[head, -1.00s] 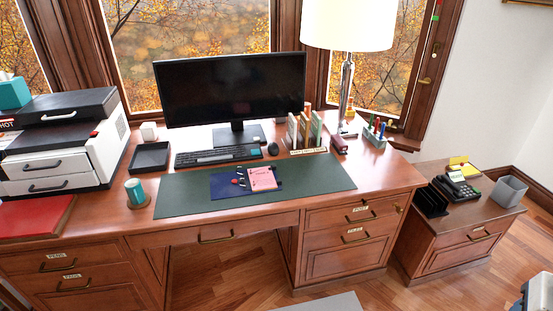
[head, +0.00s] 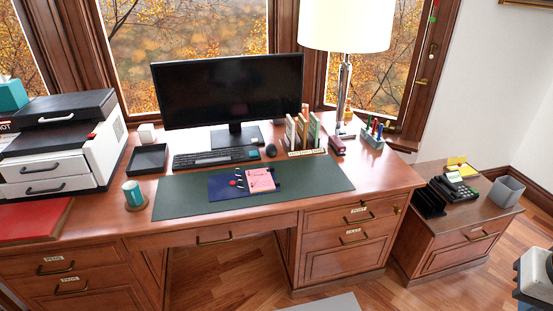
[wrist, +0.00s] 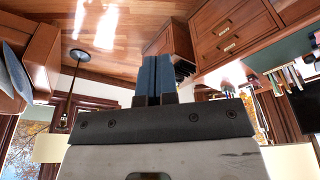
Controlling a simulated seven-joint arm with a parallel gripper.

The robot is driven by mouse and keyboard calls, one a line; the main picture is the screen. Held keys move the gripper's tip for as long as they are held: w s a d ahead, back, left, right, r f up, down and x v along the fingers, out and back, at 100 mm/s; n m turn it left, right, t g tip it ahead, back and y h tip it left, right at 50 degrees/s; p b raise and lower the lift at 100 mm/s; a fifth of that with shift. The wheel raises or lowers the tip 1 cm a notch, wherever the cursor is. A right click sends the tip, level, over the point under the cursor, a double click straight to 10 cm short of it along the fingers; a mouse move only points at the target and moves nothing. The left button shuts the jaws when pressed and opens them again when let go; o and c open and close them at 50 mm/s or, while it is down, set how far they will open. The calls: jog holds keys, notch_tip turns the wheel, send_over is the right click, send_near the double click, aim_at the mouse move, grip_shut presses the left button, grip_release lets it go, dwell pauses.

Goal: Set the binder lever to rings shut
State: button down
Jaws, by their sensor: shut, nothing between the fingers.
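A dark blue ring binder (head: 219,187) lies open on the green desk mat (head: 325,180), with its rings showing as small loops near its middle. A pink sheet (head: 262,179) lies on its right half. A small red spot, perhaps the lever knob (head: 233,183), shows by the rings; the lever's position is too small to tell. My gripper (wrist: 154,75) is in the wrist view, its two blue fingers together and empty. It is far from the binder, which the wrist view does not clearly show. In the head view only part of my arm shows at the right edge.
Behind the mat are a keyboard (head: 205,159), a mouse (head: 271,151) and a monitor (head: 228,90). A teal cup (head: 133,193) stands left of the mat. Books (head: 303,131), a lamp (head: 344,95) and a pen holder (head: 372,138) stand at the back right. The mat's right part is clear.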

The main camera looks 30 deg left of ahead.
jog(key=w+a+r+n, duration=0.1)
jog(key=w+a+r, duration=0.1)
jog(key=w+a, duration=0.65)
jog(key=w+a+r+n, duration=0.1)
jog(key=w+a+r, duration=0.2)
jog(key=w+a, duration=0.55)
jog(key=w+a+f+n+g, duration=0.1)
jog(key=w+a+f, duration=0.1)
jog(key=w+a, duration=0.65)
jog(key=w+a+f+n, duration=0.15)
jog(key=w+a, duration=0.45)
jog(key=a, duration=0.6)
jog(key=w+a+f+n+h, duration=0.1)
jog(key=a+f, duration=0.3)
jog(key=a, duration=0.8)
jog(key=w+a+f+n, duration=0.1)
jog(key=a+f, duration=0.3)
jog(key=a, duration=0.8)
jog(key=s+a+f, duration=0.2)
jog(key=a+f, duration=0.2)
jog(key=a, duration=0.4)
jog(key=s+a+f+n, duration=0.1)
jog(key=s+a+f, duration=0.1)
jog(key=a+f, duration=0.3)
jog(key=s+a+f+n, duration=0.1)
jog(key=s+a+f, duration=0.2)
jog(key=a, duration=0.8)
jog(key=shift+a+f+h, duration=0.25)
jog(key=shift+f+h, duration=0.05)
jog(key=shift+f, duration=0.4)
